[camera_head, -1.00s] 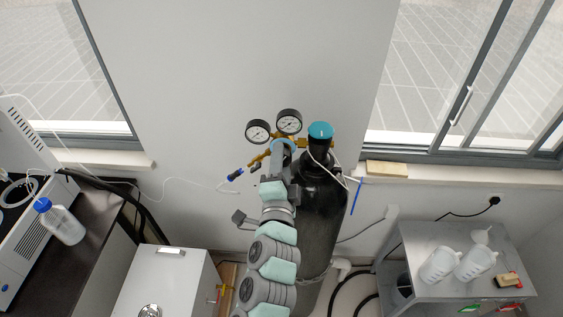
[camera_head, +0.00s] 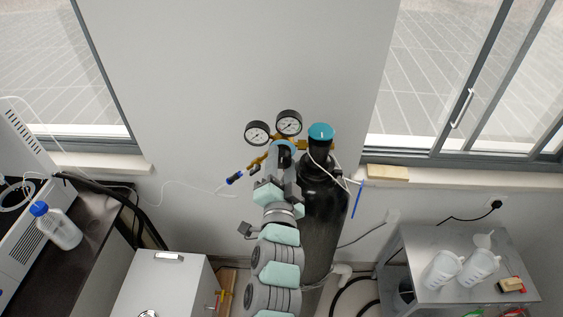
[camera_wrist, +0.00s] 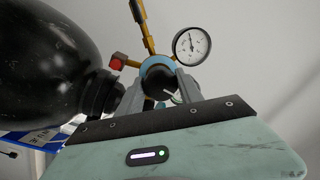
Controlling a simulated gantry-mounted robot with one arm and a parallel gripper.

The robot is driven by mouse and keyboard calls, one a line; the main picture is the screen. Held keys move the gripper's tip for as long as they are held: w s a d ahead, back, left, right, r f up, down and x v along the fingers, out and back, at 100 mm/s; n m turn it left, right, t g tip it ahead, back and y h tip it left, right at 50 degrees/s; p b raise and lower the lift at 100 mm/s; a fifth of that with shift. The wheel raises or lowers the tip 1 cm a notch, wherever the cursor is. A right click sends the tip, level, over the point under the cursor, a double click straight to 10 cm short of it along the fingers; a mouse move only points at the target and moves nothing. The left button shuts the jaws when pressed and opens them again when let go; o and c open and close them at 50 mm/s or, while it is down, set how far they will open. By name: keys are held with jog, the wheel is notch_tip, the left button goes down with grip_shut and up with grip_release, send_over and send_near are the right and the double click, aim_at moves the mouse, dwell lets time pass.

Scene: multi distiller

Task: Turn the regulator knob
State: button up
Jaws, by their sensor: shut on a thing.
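The regulator sits on the neck of the black gas cylinder (camera_head: 322,205). It has two round white-faced gauges (camera_head: 257,132) and brass fittings. In the wrist view one gauge (camera_wrist: 191,44) shows beyond my fingers. The regulator knob (camera_wrist: 157,74) is dark and round, with a light-blue ring behind it. My gripper (camera_wrist: 159,88) has one finger on each side of the knob and is shut on it. In the head view my gripper (camera_head: 282,158) reaches the regulator from below, and my arm largely hides the knob.
The cylinder with its teal cap (camera_head: 320,131) stands close to the right of my arm. A white tube (camera_head: 335,172) hangs at its neck. A white cabinet (camera_head: 165,285) is lower left. A grey cart (camera_head: 420,240) with white jugs is at right. The wall is behind.

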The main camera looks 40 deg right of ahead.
jog(key=shift+r, duration=0.1)
jog(key=o, duration=1.4)
jog(key=shift+c, duration=0.2)
jog(key=shift+s+a, duration=0.1)
jog(key=shift+a, duration=0.1)
jog(key=p+v, duration=0.7)
jog(key=v, duration=0.3)
jog(key=shift+s, duration=0.2)
